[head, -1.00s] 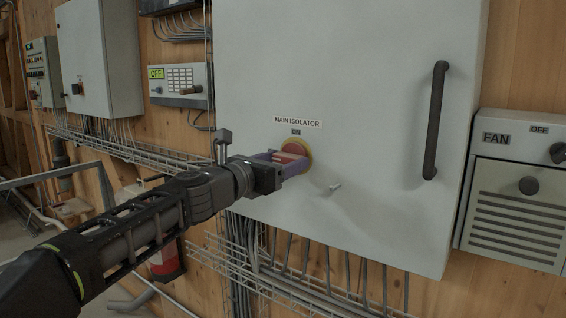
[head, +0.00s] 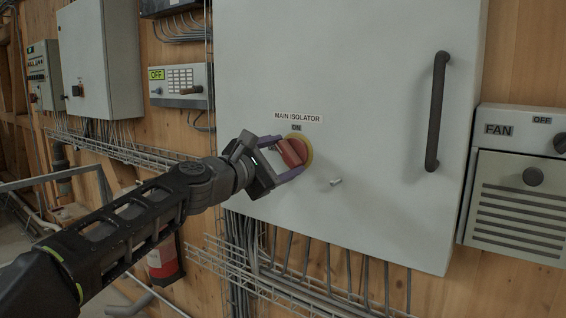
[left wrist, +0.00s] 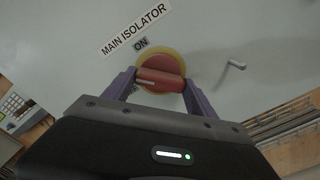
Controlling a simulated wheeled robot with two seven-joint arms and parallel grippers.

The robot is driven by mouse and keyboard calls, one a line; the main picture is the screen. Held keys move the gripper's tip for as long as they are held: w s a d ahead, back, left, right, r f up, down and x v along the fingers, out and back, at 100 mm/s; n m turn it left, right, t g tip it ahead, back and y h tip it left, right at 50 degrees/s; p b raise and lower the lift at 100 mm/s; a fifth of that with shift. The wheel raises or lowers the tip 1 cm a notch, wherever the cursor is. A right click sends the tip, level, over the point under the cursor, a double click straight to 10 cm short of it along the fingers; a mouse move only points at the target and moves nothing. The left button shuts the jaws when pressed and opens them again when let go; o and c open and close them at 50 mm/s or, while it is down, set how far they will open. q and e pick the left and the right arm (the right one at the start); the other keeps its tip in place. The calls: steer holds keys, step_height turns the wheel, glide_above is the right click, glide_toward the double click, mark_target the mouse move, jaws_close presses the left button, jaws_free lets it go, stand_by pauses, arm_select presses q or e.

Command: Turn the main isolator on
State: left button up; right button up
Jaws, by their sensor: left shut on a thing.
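The main isolator is a round switch with a red handle (head: 292,152) on a yellow disc (head: 309,152), set in a large grey cabinet door. The "MAIN ISOLATOR" label is above it, with a small "ON" mark (head: 296,128) just over the disc. The handle sits tilted, from upper left to lower right. My left gripper (head: 285,157) is shut on the handle, one purple finger at each end. In the left wrist view the handle (left wrist: 160,80) lies between the fingers. My right gripper is not in view.
A small metal peg (head: 336,182) sticks out right of the switch. The cabinet has a long black door handle (head: 437,112). A fan box (head: 515,185) hangs at right. Cable trays (head: 250,272) run below, and other panels (head: 100,55) stand at left.

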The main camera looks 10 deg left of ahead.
arm_select(q)
steer(key=m+b, duration=0.1)
steer(key=m, duration=0.3)
steer(key=shift+f+m+b, duration=0.1)
steer(key=shift+m+b, duration=0.2)
steer(key=shift+b, duration=0.1)
steer(key=m+b, duration=0.1)
steer(key=m, duration=0.3)
steer(key=shift+b, duration=0.3)
steer(key=shift+m, duration=0.3)
steer(key=o, duration=1.4)
steer(key=shift+c, duration=0.2)
steer(key=shift+s+a, duration=0.2)
steer(key=shift+s, duration=0.25)
steer(key=b+v, duration=0.2)
steer(key=v, duration=0.5)
